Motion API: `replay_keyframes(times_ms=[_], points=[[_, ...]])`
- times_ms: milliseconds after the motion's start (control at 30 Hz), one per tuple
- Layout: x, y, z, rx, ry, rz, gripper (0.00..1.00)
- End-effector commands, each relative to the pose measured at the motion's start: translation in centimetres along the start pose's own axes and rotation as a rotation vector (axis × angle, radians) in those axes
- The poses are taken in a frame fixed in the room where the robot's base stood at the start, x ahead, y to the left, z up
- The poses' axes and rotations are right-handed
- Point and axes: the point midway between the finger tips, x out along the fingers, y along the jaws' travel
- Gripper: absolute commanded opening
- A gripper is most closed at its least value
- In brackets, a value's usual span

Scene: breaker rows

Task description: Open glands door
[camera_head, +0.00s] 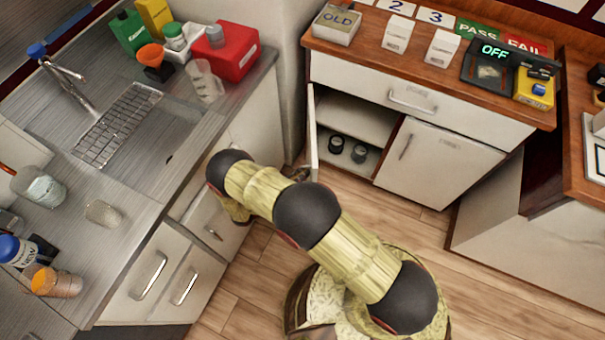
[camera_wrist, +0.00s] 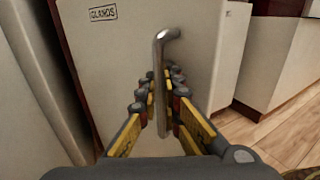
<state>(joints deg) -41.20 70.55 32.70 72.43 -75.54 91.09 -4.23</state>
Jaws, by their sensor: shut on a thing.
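The glands door (camera_wrist: 110,60) is a white cabinet door with a "GLANDS" label in the wrist view. Its metal bar handle (camera_wrist: 160,52) stands upright between the fingers of my gripper (camera_wrist: 160,95), which is shut on it. In the head view the door (camera_head: 313,135) stands swung out from the cabinet and is seen nearly edge-on. The shelf space behind it is exposed, with two small dark round items (camera_head: 347,148) inside. My gripper is low at the left side of this door, mostly hidden by my arm.
A closed white door (camera_head: 437,160) is right of the opening, with a drawer (camera_head: 410,97) above. A sink counter (camera_head: 150,200) with drawers stands close on the left of my arm. Wooden floor (camera_head: 400,215) is free in front of the cabinet.

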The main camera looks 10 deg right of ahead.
Motion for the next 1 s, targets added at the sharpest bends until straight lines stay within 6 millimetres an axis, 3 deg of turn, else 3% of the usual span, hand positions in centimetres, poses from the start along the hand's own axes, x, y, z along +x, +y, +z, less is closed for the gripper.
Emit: replay_keyframes(times_ms=[467,500,633,1000], points=[[0.03,-0.31,-0.17,-0.007,0.0,-0.002,0.0],[0.03,-0.32,-0.17,-0.007,0.0,-0.002,0.08],[0.03,-0.25,-0.14,-0.006,0.0,-0.002,0.15],[0.02,-0.05,0.34,-0.002,0.0,0.0,0.15]])
